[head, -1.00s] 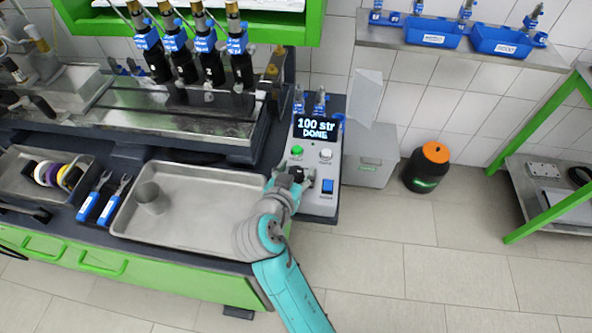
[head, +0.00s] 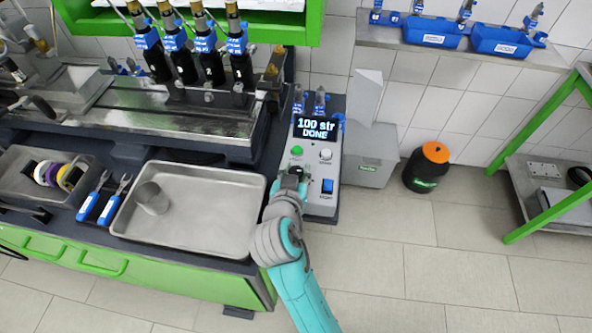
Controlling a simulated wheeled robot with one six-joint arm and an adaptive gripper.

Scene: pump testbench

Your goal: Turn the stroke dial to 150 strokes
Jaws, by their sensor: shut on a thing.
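The control box (head: 322,205) stands at the right end of the bench. Its display (head: 317,128) reads "100 str DONE". Below the display are a green button (head: 297,151), a white button (head: 325,155) and a blue switch (head: 327,186). My gripper (head: 295,174) is over the left part of the panel, just below the green button. It is shut on the dark stroke dial (head: 297,170), of which only a small part shows. My gripper hides the rest of the dial and its markings.
A metal tray (head: 205,245) with a grey cup (head: 152,198) lies to the left of my arm. Two blue-handled tools (head: 92,195) lie beside it. Injectors (head: 208,60) stand on the rig behind. An orange-lidded black bin (head: 426,167) stands on the floor at right.

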